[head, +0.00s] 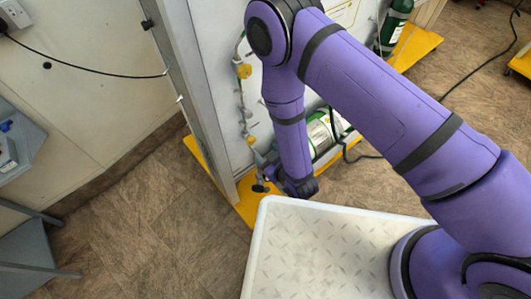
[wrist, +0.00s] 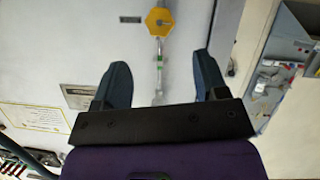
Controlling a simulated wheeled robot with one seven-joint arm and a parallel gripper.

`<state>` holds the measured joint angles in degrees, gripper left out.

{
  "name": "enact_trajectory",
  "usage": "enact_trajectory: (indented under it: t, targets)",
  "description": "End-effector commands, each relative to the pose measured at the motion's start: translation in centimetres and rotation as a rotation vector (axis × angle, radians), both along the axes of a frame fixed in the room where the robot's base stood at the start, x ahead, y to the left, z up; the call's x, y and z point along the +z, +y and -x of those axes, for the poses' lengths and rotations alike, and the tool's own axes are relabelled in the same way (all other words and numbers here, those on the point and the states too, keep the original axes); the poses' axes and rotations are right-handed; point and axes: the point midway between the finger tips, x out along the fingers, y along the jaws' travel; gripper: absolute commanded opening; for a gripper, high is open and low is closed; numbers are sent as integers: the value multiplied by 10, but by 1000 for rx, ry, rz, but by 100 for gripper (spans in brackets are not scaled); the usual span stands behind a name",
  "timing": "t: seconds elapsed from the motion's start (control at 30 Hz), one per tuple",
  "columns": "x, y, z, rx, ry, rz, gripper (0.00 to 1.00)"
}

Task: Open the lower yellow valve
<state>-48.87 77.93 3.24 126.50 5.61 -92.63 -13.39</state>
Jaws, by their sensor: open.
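In the head view, two yellow valves sit on a thin vertical pipe on the pale panel: an upper yellow valve (head: 243,71) and the lower yellow valve (head: 251,140). My gripper (head: 264,187) is low by the panel's foot, below the lower valve, partly hidden behind my own arm. In the wrist view, my gripper (wrist: 161,66) has its two dark fingers spread wide with nothing between them touching. A yellow six-sided valve (wrist: 160,21) is beyond the fingertips, near the top edge. I cannot tell for certain which valve it is.
A white tray-like surface (head: 325,245) lies close below my arm. A yellow base (head: 245,207) runs along the panel's foot. A green-and-white cylinder (head: 322,132) lies behind my forearm. A grey shelf (head: 20,145) stands at left. Floor between shelf and panel is clear.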

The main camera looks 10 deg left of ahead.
Motion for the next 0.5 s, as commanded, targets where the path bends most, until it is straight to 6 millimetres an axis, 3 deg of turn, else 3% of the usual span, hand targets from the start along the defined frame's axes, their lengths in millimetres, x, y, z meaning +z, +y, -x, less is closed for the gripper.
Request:
enact_trajectory:
  t: [0.23, 0.5]
  targets:
    - [-2, -2, -4, -6, 50, -37, 67]
    - [-6, -6, -18, -12, 287, -233, 67]
